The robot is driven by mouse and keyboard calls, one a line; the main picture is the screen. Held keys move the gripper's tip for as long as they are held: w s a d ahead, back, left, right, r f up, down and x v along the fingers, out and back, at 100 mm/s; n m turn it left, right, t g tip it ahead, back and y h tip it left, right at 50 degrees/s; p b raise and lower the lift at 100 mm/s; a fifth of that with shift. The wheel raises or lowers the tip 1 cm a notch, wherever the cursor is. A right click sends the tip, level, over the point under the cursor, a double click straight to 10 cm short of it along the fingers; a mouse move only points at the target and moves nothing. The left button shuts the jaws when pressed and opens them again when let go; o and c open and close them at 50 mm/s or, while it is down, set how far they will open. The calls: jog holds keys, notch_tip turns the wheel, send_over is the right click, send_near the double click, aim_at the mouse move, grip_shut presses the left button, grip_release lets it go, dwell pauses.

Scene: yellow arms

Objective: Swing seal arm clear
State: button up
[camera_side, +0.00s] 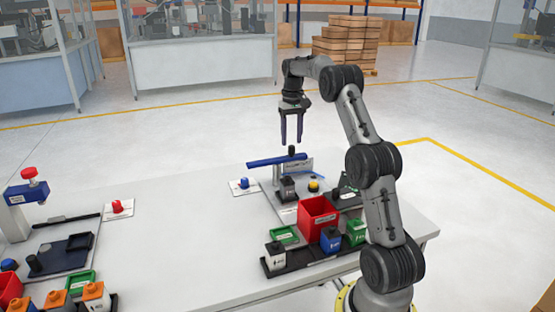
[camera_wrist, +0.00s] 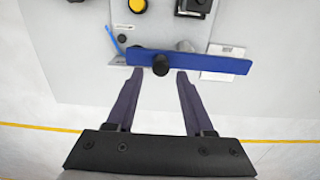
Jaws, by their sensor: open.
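The seal arm is a blue bar (camera_side: 275,160) with a black knob (camera_side: 291,151) on top, held above a grey fixture on the table. In the wrist view the blue bar (camera_wrist: 200,63) runs across the picture, and its black knob (camera_wrist: 161,65) lies in line with the gap between my fingertips. My gripper (camera_side: 291,143) is open and points down, above the knob. My two dark fingers show in the wrist view (camera_wrist: 155,75) with nothing held between them. I cannot tell the exact height left between the fingertips and the knob.
Beside the fixture are a yellow button (camera_side: 314,185), a dark block (camera_side: 288,188) and a blue switch on a white plate (camera_side: 243,185). A red bin (camera_side: 317,217) and a black rack with small containers (camera_side: 300,258) stand in front. The table's left middle (camera_side: 165,250) is clear.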

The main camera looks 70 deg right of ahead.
jog(key=shift+r, duration=1.95)
